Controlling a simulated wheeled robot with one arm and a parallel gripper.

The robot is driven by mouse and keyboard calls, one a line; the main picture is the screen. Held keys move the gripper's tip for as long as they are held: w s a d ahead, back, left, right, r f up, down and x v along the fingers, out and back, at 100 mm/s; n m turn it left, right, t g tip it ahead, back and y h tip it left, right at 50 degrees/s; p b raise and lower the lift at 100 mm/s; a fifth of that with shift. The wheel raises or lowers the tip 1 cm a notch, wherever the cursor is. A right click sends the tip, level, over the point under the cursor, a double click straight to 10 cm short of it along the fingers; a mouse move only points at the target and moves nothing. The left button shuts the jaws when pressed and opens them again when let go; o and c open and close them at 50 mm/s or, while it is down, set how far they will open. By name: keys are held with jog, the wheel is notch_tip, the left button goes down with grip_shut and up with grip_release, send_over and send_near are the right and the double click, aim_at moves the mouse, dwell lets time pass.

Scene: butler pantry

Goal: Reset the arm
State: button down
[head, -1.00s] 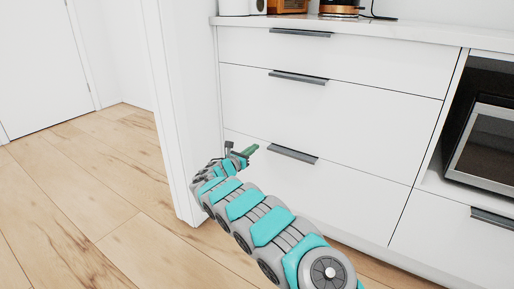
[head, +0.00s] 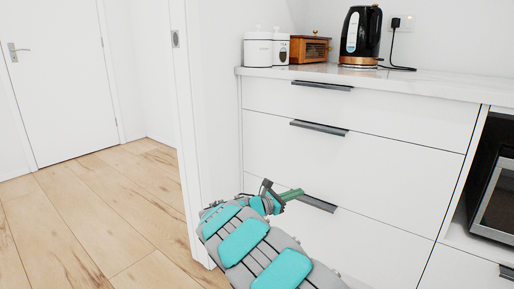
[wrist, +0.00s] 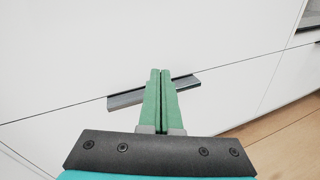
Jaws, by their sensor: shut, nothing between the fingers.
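My gripper (head: 291,194) is at the end of my teal and grey arm, in front of the lower part of the white drawer cabinet (head: 370,165). In the wrist view, its two green fingers (wrist: 160,75) are together with nothing between them. They overlap the dark handle (wrist: 125,99) of the lowest drawer in that view. That handle also shows just right of the gripper in the head view (head: 320,203). I cannot tell whether the fingers touch it. All the drawers look closed.
The counter (head: 440,85) holds white canisters (head: 258,50), a wooden box (head: 310,49) and a black kettle (head: 361,32). A microwave (head: 497,203) sits in a niche at right. A door frame (head: 185,120) stands close left of my arm. The wooden floor (head: 90,215) at left is clear.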

jog(key=s+d+r+m+g+p, duration=0.2)
jog(key=s+d+r+m+g, duration=0.3)
jog(key=s+d, duration=0.5)
jog(key=s+d+r+m+g+p, duration=0.1)
jog(key=s+d+r+m+g, duration=0.4)
jog(key=s+d, duration=0.45)
jog(key=s+a+f+m+g+y+p, duration=0.15)
jog(key=s+m+y, duration=0.25)
jog(key=s, duration=0.8)
jog(key=s+a+r+m+g+y+p, duration=0.1)
jog(key=s+a+m+y+p, duration=0.2)
jog(key=s, duration=0.8)
jog(key=s+a+f+m+y+p, duration=0.2)
jog(key=s+a+m+y, duration=0.3)
jog(key=s+a, duration=0.8)
jog(key=shift+s+a+m+t+y, duration=0.15)
jog(key=shift+s+m+t+y, duration=0.2)
jog(key=shift+s+y, duration=0.75)
